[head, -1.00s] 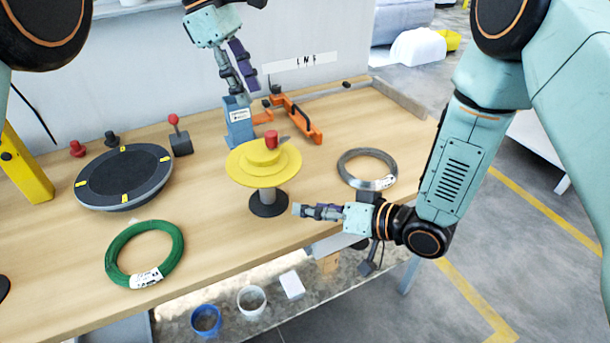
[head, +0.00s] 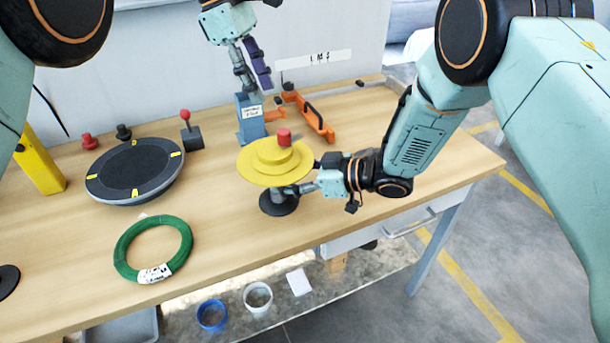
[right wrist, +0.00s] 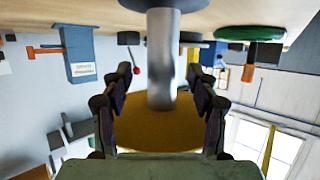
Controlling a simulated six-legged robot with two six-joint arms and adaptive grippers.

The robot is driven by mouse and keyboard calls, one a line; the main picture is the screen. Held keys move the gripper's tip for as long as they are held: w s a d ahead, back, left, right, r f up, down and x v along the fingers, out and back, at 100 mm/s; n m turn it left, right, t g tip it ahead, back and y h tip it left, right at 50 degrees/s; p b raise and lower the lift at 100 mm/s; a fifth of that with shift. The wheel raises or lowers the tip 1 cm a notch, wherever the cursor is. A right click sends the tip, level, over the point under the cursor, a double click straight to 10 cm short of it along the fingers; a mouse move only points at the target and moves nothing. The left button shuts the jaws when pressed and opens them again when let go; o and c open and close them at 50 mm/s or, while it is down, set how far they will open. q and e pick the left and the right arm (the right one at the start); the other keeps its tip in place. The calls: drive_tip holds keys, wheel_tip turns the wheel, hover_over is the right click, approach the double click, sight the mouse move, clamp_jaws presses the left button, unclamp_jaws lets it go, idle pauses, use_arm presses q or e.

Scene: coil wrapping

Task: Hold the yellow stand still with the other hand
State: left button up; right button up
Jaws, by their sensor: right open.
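The yellow stand (head: 275,164) has stepped round plates, a red knob (head: 284,137) on top, a grey post and a dark round base (head: 279,203). It stands upright on the table. My right gripper (head: 305,188) is at the post just under the plates, coming in from the right. In the right wrist view, which is upside down, the post (right wrist: 162,70) stands between the two spread fingers (right wrist: 163,100), with gaps on both sides. My left gripper (head: 257,88) hangs above the back of the table, fingers apart and empty.
A green coil (head: 153,249) lies at front left, a black turntable (head: 135,170) behind it. A blue holder (head: 250,118), orange tool (head: 315,115) and red-knobbed lever box (head: 191,137) stand behind the stand.

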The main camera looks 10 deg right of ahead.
drive_tip(key=shift+a, duration=0.6)
drive_tip(key=shift+w+f, duration=0.15)
drive_tip(key=shift+w, duration=0.05)
drive_tip(key=shift+c, duration=1.6)
drive_tip(key=shift+s, duration=0.15)
drive_tip(key=c, duration=0.9)
clamp_jaws()
drive_tip(key=shift+f, duration=0.1)
